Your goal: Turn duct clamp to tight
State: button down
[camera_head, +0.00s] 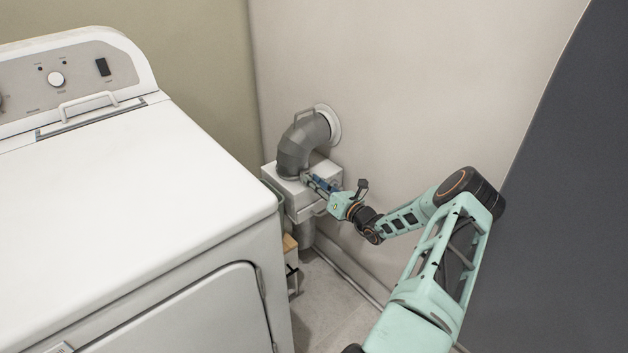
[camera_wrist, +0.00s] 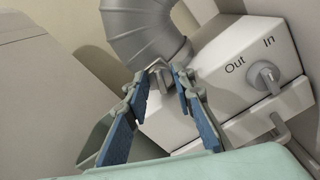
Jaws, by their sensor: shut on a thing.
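The grey ribbed duct (camera_head: 293,148) curves from the wall down to the top of a white box (camera_head: 283,190). In the wrist view the duct (camera_wrist: 143,30) meets the box (camera_wrist: 230,50) just beyond my fingertips. My gripper (camera_head: 309,179) reaches in from the right, low beside the duct's base. In the wrist view my gripper (camera_wrist: 162,75) has its blue-padded fingers closed on a small grey piece at the duct's lower end, which appears to be the duct clamp (camera_wrist: 158,68). The fingertips partly hide the clamp, and its tight or loose setting cannot be read.
The box has a grey knob (camera_wrist: 265,77) between "Out" and "In" labels, close right of my fingers. A white dryer (camera_head: 140,190) fills the left side. Walls stand close behind. Floor (camera_head: 325,300) shows in the narrow gap beside the dryer.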

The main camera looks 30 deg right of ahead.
jog(key=c, duration=1.7)
grip_release()
jog(key=shift+o, duration=0.2)
